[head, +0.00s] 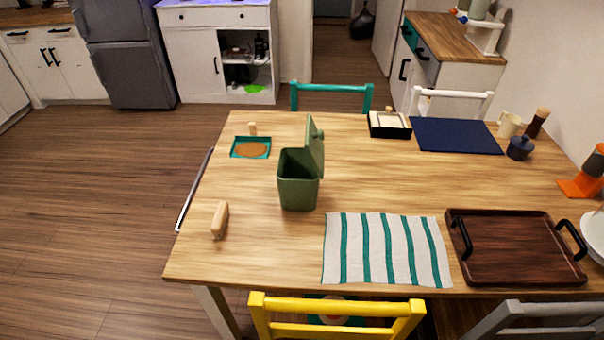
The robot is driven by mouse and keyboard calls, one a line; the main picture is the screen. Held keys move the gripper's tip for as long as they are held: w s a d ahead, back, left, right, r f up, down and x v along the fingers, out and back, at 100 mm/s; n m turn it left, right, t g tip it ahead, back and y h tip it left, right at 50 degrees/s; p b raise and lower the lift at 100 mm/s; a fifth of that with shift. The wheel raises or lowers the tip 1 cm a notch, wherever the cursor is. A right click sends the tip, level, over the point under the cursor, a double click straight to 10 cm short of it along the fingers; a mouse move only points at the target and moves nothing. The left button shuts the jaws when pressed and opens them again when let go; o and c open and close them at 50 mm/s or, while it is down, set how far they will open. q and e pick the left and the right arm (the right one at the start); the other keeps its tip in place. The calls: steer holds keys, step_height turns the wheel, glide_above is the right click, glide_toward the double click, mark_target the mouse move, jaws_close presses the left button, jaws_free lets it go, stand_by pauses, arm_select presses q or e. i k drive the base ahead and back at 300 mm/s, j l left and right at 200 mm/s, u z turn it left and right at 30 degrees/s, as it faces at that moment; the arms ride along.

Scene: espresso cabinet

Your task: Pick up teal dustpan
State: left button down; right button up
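The teal dustpan (236,152) lies on the wooden table near its far left corner in the head view. A flat brown patch of loose-looking material (251,150) lies in it. A short pale wooden handle (252,128) stands up at its far edge. Neither of my grippers is in view, and nothing touches the dustpan.
A green bin (298,194) with its lid up stands right of the dustpan. A wooden-handled object (220,218) lies nearer on the table (270,245). A striped cloth (395,245) and dark tray (515,250) lie at the front. Chairs surround the table; the left floor is clear.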

mark_target(253, 145)
steer(key=u, duration=0.45)
steer(key=j+u, duration=0.65)
steer(key=u, duration=0.2)
steer(key=j+u, duration=0.4)
steer(key=i+j, duration=0.35)
steer(key=i, duration=0.2)
steer(key=i+j, duration=0.35)
steer(key=i, duration=0.2)
steer(key=i+j+z, duration=0.1)
steer(key=i+j, duration=0.25)
steer(key=i, duration=0.2)
steer(key=i+z, duration=0.2)
steer(key=z, duration=0.2)
steer(key=i+z, duration=0.2)
steer(key=z, duration=0.2)
steer(key=i+z, duration=0.25)
steer(key=z, duration=0.2)
steer(key=i+j+z, duration=0.15)
steer(key=z, duration=0.25)
steer(key=i+j+z, duration=0.2)
steer(key=z, duration=0.2)
